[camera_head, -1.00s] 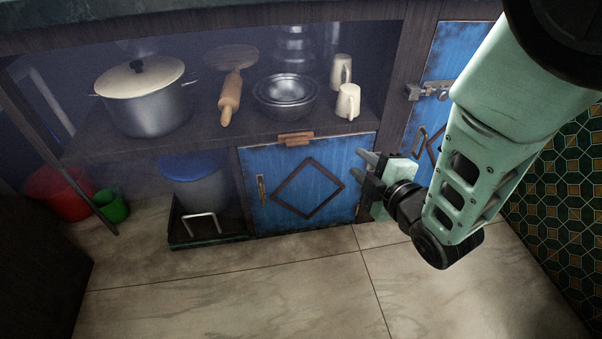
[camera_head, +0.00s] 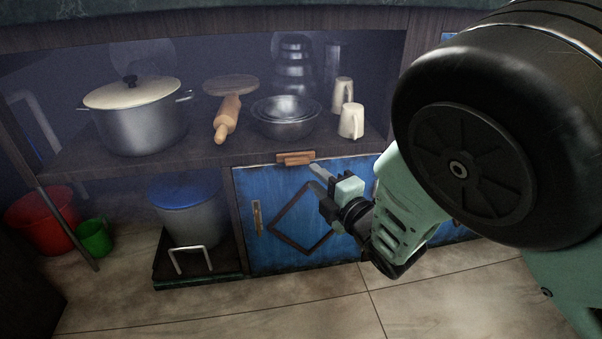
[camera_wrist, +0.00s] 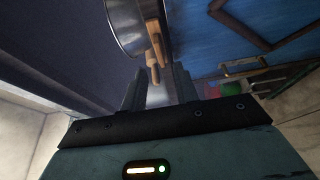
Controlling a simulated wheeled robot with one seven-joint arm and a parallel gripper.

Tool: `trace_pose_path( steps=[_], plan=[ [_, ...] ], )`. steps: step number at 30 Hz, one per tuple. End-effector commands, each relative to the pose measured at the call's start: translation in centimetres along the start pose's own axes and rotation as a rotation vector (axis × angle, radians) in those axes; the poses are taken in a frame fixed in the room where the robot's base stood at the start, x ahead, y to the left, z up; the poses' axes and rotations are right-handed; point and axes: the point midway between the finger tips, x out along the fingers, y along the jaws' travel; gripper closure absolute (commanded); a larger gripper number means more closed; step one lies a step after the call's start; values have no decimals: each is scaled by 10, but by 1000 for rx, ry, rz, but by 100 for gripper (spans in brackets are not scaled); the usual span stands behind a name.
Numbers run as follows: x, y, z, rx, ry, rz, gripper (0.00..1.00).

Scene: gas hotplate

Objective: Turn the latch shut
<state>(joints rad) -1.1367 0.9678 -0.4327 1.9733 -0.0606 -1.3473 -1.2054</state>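The wooden latch (camera_head: 295,158) is a small brown piece at the top edge of the blue cabinet door (camera_head: 262,190), below the shelf edge. It lies roughly level along that edge. The door looks closed in its frame. My gripper (camera_head: 317,172) is just right of and slightly below the latch, in front of the door, with no contact visible. In the wrist view, the fingers of my gripper (camera_wrist: 158,85) stand apart with nothing between them. The latch (camera_wrist: 154,30) shows beyond the fingertips there.
The shelf above holds a lidded pot (camera_head: 140,115), a rolling pin (camera_head: 227,118), metal bowls (camera_head: 286,120) and mugs (camera_head: 350,121). A blue-lidded bin (camera_head: 187,205) stands left of the door; red (camera_head: 40,220) and green (camera_head: 94,238) buckets are farther left. The floor in front is clear.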

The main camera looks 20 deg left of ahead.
Motion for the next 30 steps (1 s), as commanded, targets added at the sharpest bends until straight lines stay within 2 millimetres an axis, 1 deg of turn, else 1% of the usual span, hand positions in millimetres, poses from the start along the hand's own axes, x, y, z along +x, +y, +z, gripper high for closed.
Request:
trace_pose_path(
  steps=[1,3,6,10,15,23,24,26,27,30],
  plan=[
    [12,-3,-1,-1,2,5,70],
    [25,-4,0,0,1,3,70],
    [42,-3,0,1,1,3,70],
    [58,-2,0,0,0,2,70],
    [68,-1,0,1,-1,0,70],
    [70,0,0,1,-1,-1,70],
    [70,0,0,1,-1,-1,73],
    [69,0,0,1,-1,-1,89],
    [69,0,0,1,-1,-1,100],
    [69,0,0,1,-1,-1,100]
  ],
)
